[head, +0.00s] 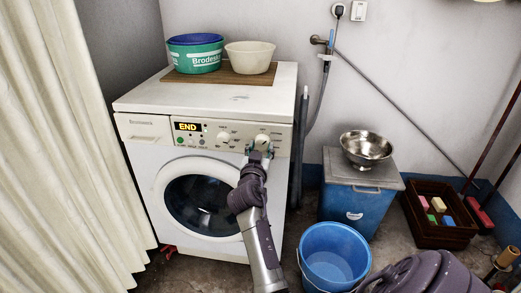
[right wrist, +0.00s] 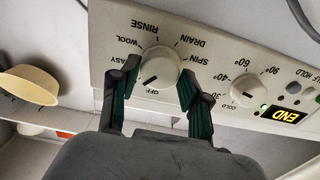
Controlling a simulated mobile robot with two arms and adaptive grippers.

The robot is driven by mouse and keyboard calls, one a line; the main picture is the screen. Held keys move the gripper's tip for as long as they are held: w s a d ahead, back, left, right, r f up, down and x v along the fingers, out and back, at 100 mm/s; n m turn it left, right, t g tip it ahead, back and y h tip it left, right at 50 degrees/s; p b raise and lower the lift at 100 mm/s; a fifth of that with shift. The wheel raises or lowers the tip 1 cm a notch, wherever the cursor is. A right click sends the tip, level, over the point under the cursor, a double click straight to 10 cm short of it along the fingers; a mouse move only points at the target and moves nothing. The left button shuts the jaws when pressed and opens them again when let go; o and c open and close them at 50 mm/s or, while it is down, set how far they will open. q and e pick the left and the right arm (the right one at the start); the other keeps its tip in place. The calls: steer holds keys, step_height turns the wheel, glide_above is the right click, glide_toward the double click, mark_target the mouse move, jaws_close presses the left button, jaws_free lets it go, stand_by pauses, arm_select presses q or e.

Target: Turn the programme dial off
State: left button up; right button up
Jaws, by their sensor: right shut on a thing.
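The programme dial (right wrist: 159,67) is a round cream knob on the washing machine's panel, seen upside down in the right wrist view. Words such as WOOL, RINSE, DRAIN, SPIN and OFF ring it. Its dark pointer mark is on the side by the OFF label, though I cannot tell if it lines up exactly. My right gripper (right wrist: 157,72) has a finger on each side of the dial and is shut on it. In the head view the right gripper (head: 260,151) reaches the panel of the white washing machine (head: 147,169) and partly covers the dial (head: 262,139). My left gripper is out of view.
A second dial (right wrist: 245,91) with temperatures sits beside the programme dial. A lit display (head: 188,127) reads END. Basins (head: 250,57) stand on the machine's top. A blue bucket (head: 333,259), a blue bin (head: 347,205) and a dark crate (head: 435,233) stand on the right; a curtain (head: 65,150) hangs left.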

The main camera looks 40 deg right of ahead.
steer(key=shift+d, duration=0.15)
steer(key=shift+c, duration=0.6)
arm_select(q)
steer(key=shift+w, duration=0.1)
arm_select(e)
steer(key=shift+d+r, duration=0.1)
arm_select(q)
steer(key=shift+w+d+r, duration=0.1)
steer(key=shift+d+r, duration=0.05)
arm_select(e)
steer(key=shift+w+n, duration=0.1)
steer(key=shift+n, duration=0.2)
steer(key=n+p, duration=0.1)
steer(key=n, duration=0.2)
steer(key=shift+d+n, duration=0.1)
steer(key=shift+n, duration=0.2)
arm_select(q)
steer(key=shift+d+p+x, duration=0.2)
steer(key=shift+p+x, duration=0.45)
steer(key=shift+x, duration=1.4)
arm_select(e)
steer(key=shift+n, duration=2)
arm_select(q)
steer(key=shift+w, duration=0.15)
